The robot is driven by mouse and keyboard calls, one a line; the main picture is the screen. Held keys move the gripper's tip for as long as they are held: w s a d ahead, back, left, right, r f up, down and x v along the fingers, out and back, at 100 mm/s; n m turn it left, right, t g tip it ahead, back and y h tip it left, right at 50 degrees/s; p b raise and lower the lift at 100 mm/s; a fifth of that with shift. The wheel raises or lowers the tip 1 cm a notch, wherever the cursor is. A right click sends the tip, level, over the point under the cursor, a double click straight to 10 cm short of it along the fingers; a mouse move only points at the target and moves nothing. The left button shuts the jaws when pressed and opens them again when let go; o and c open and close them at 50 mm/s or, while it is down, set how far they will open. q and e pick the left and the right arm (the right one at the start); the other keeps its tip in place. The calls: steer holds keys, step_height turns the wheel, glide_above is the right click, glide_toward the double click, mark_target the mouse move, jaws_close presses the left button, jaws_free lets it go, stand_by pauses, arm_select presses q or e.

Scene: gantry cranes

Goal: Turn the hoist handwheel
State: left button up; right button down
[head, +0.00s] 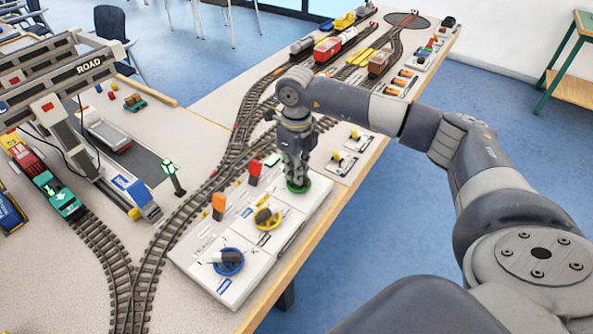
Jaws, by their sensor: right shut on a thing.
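A white control panel (246,285) lies at the table's front edge and carries three handwheels. The blue handwheel (229,263) is nearest, the yellow handwheel (267,219) is in the middle, and the green handwheel (298,188) is at the far end. My right gripper (297,178) points down and is shut on the green handwheel, hiding most of it. Labels on the panel are too small to tell which wheel is the hoist one. My left gripper is not in view. A grey gantry crane marked ROAD (88,68) stands at the left.
A green signal (170,168) stands beside the tracks. Tracks with a teal wagon (60,192) run at left. Smaller switches (342,162) lie beyond my gripper.

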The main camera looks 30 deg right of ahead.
stand_by(0.3)
steer(key=c, duration=1.7)
jaws_free()
steer(key=shift+r, duration=0.1)
step_height(320, 180, up, 12)
steer(key=shift+f, duration=0.1)
